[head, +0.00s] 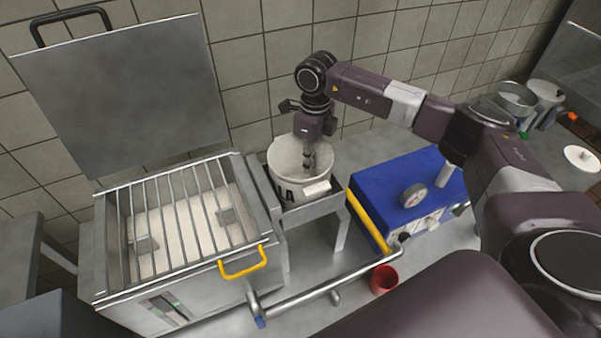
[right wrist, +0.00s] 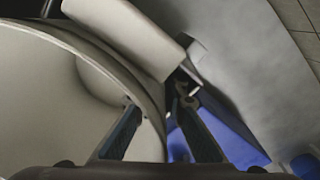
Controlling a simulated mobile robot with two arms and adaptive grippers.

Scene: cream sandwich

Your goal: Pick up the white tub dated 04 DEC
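A white tub (head: 287,184) with dark letters, "LA" in part, stands on a metal stand right of the fryer-like machine. A small pale label (head: 317,188) is on its near right side; no date is legible. My right gripper (head: 309,163) reaches down at the tub's right rim. In the right wrist view the tub (right wrist: 50,100) fills the left. The fingers of my right gripper (right wrist: 154,104) are apart, one on the inner side of the tub wall, one outside. I see no clear grip on the wall. My left gripper is not in view.
A metal machine (head: 270,262) with a raised lid (head: 125,95) and a barred top stands left of the tub. A blue box (head: 385,195) with a gauge stands right. A red cup (head: 384,280) and a pipe lie in front. A tiled wall is close behind.

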